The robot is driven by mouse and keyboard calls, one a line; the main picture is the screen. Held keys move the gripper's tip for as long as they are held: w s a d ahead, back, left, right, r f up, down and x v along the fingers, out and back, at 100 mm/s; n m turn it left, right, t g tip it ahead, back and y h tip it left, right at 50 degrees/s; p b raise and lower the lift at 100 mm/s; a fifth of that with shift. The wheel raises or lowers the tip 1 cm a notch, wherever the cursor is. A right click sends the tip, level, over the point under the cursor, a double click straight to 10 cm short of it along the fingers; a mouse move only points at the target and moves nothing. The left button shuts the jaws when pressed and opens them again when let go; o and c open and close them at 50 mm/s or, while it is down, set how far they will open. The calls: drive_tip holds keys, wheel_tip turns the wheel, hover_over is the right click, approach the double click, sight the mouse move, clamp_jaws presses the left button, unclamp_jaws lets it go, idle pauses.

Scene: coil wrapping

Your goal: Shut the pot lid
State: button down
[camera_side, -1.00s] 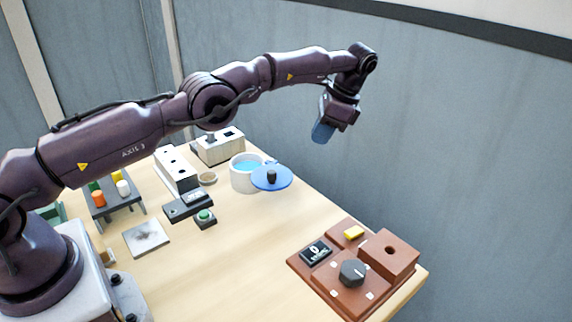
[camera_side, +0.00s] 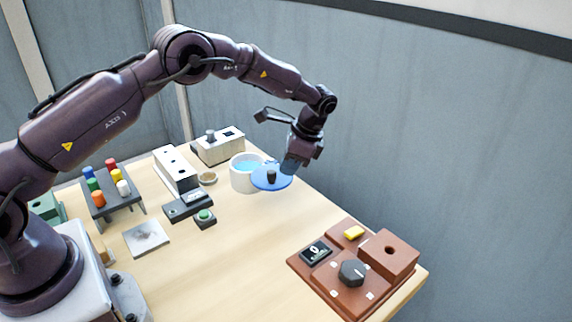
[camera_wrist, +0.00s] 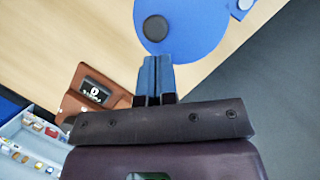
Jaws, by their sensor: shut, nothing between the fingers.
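The white pot (camera_side: 244,178) stands at the back right of the table with blue inside it showing. Its blue lid (camera_side: 262,184) is open, lying out to the pot's right, with a dark knob (camera_side: 271,176) on it. The lid also shows in the wrist view (camera_wrist: 195,32), with the round knob (camera_wrist: 156,28). My gripper (camera_side: 288,166) is at the lid's right edge in the side view; its blue fingers (camera_wrist: 156,62) are together and empty, with their tips close to the lid edge in the wrist view. I cannot tell whether they touch.
A brown panel (camera_side: 340,305) with a dial and a block is at the front right. White boxes (camera_side: 175,168), a small dish (camera_side: 208,178) and a green button box (camera_side: 205,217) are left of the pot. The table's middle is clear.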

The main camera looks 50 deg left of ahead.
drive_tip(key=shift+s+a, duration=0.25)
drive_tip(key=shift+s, duration=0.1)
idle(0.3)
drive_tip(key=shift+s+a+m, duration=0.1)
drive_tip(key=shift+s+m, duration=0.1)
drive_tip(key=shift+m, duration=0.2)
